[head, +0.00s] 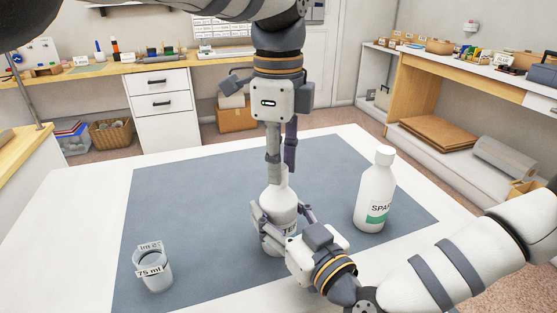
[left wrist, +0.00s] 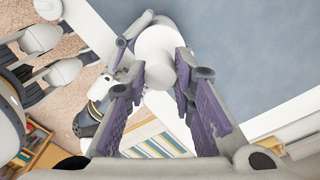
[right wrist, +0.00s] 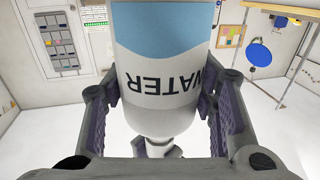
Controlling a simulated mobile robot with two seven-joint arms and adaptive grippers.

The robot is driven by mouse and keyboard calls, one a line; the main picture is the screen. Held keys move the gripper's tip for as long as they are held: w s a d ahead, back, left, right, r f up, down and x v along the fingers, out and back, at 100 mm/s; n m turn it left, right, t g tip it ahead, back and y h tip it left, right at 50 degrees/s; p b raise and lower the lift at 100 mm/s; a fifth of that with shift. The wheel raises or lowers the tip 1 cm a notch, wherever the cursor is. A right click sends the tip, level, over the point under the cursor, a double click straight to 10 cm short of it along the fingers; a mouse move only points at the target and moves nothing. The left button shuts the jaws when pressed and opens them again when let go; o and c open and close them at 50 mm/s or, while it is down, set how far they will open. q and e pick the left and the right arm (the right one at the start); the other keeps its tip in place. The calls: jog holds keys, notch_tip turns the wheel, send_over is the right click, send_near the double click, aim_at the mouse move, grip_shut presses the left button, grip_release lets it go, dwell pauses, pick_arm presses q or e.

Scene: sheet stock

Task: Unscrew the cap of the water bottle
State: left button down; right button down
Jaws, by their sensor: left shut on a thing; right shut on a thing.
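The white water bottle (head: 276,206) stands upright on the grey-blue mat, its label partly hidden by my right gripper. My left gripper (head: 281,158) points straight down from above, its fingers shut on the white cap at the bottle's top. In the left wrist view the cap (left wrist: 158,66) shows round and white between the purple finger pads. My right gripper (head: 285,222) is shut around the bottle's body from the front. The right wrist view shows the bottle (right wrist: 162,75) between its fingers, with the word WATER upside down. The head view mostly hides the cap.
A white bottle with a green-banded label (head: 376,190) stands on the mat (head: 190,200) right of the water bottle. A clear cup marked 75 ml (head: 154,270) stands at the front left. The mat between the cup and the water bottle is clear.

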pick_arm(q)
jog(key=n, duration=0.4)
jog(key=shift+n, duration=0.4)
jog(key=n, duration=0.3)
jog(key=shift+n, duration=0.4)
jog(key=n, duration=2.3)
jog(key=shift+n, duration=0.3)
jog(key=shift+r, duration=0.2)
